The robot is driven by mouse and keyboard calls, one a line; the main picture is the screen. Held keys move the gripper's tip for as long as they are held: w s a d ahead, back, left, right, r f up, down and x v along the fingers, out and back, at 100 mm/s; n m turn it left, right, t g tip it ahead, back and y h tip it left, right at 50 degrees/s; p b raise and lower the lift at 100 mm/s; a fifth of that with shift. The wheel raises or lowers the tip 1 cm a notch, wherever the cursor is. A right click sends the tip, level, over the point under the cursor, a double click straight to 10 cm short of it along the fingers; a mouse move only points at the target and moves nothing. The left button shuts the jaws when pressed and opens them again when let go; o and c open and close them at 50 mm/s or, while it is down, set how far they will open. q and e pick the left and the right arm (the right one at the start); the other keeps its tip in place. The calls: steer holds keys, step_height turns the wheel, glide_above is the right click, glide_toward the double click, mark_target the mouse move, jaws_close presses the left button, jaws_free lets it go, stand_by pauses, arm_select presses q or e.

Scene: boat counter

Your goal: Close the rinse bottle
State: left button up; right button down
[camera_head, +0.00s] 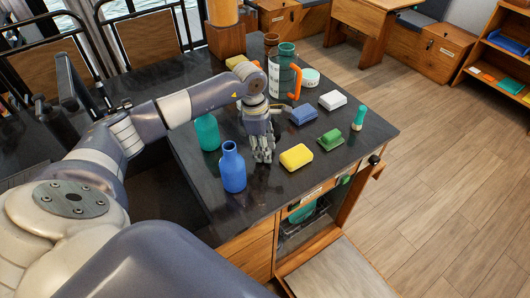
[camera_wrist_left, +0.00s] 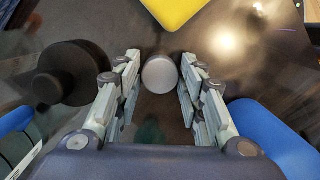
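A blue bottle (camera_head: 232,170) and a teal-green bottle (camera_head: 207,132) stand upright at the counter's left; neither is labelled legibly, so I cannot tell which is the rinse bottle. My left gripper (camera_head: 264,158) points down just right of the blue bottle. In the left wrist view its fingers (camera_wrist_left: 159,75) are apart, with a small grey round piece (camera_wrist_left: 160,74), perhaps a cap, between the tips and a gap on each side. A dark stepped round thing (camera_wrist_left: 65,75) shows left of the fingers. My right gripper is out of view.
A yellow sponge (camera_head: 296,157) lies right of the gripper, with a blue block (camera_head: 303,115), green brush (camera_head: 330,139) and white block (camera_head: 332,100) beyond. A cabinet is open below the front edge.

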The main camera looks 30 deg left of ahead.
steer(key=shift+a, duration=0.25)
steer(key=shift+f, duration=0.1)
